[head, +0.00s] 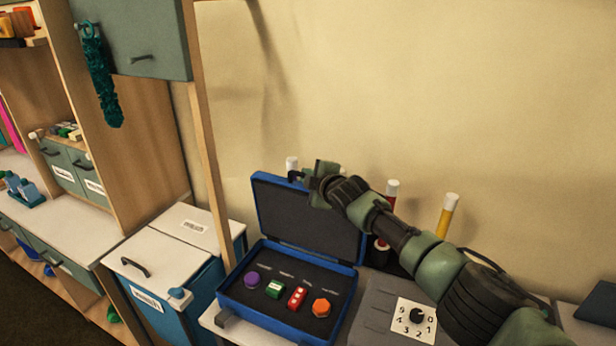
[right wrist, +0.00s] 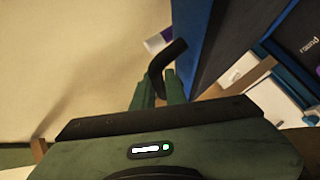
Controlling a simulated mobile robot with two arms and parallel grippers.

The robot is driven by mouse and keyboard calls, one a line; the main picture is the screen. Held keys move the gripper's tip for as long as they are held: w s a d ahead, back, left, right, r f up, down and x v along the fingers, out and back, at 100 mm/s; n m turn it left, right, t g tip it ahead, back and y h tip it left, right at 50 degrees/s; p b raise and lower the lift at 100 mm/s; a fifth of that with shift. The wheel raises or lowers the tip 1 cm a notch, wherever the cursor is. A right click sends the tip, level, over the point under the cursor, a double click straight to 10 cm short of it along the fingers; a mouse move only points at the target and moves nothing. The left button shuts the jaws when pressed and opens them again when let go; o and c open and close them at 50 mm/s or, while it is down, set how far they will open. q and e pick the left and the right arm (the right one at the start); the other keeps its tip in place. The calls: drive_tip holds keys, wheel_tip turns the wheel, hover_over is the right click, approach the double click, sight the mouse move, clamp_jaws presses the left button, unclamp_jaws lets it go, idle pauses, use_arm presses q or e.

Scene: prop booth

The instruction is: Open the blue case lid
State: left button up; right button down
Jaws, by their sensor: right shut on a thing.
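The blue case (head: 290,338) stands on a light surface with its lid (head: 300,212) raised and leaning back near the wall. Inside the case, a dark insert holds a purple piece (head: 251,279), a green piece (head: 274,289), a red piece (head: 297,298) and an orange piece (head: 321,307). My right gripper (head: 305,176) is at the lid's top edge. In the right wrist view its fingers (right wrist: 160,92) are shut on a black curved handle (right wrist: 169,60) beside the lid's blue edge (right wrist: 197,35). My left gripper is not in view.
A grey box with a numbered dial (head: 416,315) sits right of the case, under my right arm. Red (head: 391,196) and yellow (head: 447,215) white-capped tubes stand behind the arm. A blue bin with a white lid (head: 160,262) is on the left.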

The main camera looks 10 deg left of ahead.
drive_tip(key=shift+f, duration=0.1)
drive_tip(key=c, duration=1.7)
unclamp_jaws()
drive_tip(key=shift+s, duration=0.1)
drive_tip(key=shift+s+d, duration=0.2)
drive_tip(key=shift+s, duration=0.25)
drive_tip(key=shift+b+v, duration=0.6)
drive_tip(key=shift+v, duration=2.8)
drive_tip(key=shift+w+d, duration=0.1)
drive_tip(key=shift+w, duration=0.1)
drive_tip(key=shift+c, duration=0.4)
